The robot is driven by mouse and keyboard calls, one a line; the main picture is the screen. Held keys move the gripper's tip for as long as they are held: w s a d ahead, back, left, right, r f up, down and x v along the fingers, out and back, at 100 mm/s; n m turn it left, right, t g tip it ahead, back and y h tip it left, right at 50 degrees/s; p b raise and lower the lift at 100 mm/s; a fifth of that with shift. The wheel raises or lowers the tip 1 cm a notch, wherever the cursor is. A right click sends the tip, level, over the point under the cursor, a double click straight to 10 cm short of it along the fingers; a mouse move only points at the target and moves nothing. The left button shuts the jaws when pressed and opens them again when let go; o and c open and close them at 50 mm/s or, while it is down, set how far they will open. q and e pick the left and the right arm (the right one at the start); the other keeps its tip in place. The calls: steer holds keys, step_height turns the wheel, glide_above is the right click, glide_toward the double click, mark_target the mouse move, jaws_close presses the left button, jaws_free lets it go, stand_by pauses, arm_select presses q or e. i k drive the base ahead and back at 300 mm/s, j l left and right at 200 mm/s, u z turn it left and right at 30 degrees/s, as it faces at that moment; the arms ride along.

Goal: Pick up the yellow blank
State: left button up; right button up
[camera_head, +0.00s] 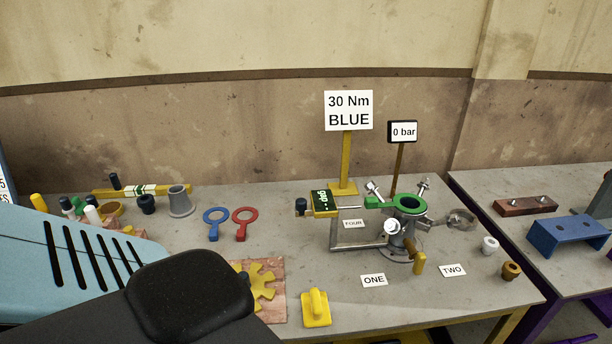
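A yellow plate with a raised rounded handle (316,310), which looks like the yellow blank, lies near the front edge of the grey bench (390,300). A yellow toothed disc (262,287) lies to its left on a copper-coloured mat (277,312), partly hidden by the dark rounded shape in the foreground. Neither of my grippers shows in the head view. Nothing is seen touching the yellow plate.
A pipe fixture with a green ring (409,205) stands right of centre, with a yellow-handled gauge tool (324,203) beside it. Blue (215,222) and red (243,222) ring spades lie left. White (490,245) and brown (511,270) plugs stand right.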

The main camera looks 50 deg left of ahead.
mark_target(255, 282)
steer(key=u, duration=1.95)
